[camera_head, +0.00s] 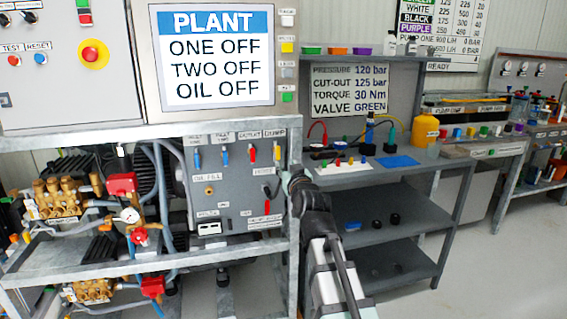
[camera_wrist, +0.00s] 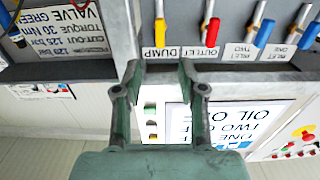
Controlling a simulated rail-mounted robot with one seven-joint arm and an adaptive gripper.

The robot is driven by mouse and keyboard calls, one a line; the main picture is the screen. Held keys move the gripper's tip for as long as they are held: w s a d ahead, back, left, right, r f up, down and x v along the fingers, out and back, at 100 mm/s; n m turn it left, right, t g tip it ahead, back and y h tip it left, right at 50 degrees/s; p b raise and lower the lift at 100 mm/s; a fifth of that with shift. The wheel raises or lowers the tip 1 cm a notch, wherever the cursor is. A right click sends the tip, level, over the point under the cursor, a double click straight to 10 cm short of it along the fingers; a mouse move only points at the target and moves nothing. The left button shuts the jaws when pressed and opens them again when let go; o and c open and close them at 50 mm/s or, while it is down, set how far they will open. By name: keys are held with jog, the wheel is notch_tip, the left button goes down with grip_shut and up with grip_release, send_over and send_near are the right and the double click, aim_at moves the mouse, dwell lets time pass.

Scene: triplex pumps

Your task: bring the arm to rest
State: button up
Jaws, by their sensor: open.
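My gripper (camera_wrist: 160,76) is open in the wrist view, with its two fingers apart and nothing between them. Past the fingertips, that view shows upside down the yellow DUMP handle (camera_wrist: 160,32), the red OUTLET handle (camera_wrist: 211,33) and blue inlet handles (camera_wrist: 264,33). In the head view my arm reaches up from the bottom. My gripper (camera_head: 287,178) is at the right side of the grey valve panel (camera_head: 233,185), by the frame's post. The fingertips are small and unclear there, and I cannot tell whether they touch anything.
The plant screen (camera_head: 215,58) reads one off, two off, oil off. A red stop button (camera_head: 94,54) is on the cabinet left of it. A grey shelf bench (camera_head: 400,180) with small parts and a yellow bottle (camera_head: 425,131) stands right. Floor (camera_head: 480,260) at lower right is clear.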

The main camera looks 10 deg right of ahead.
jog(key=shift+s, duration=0.45)
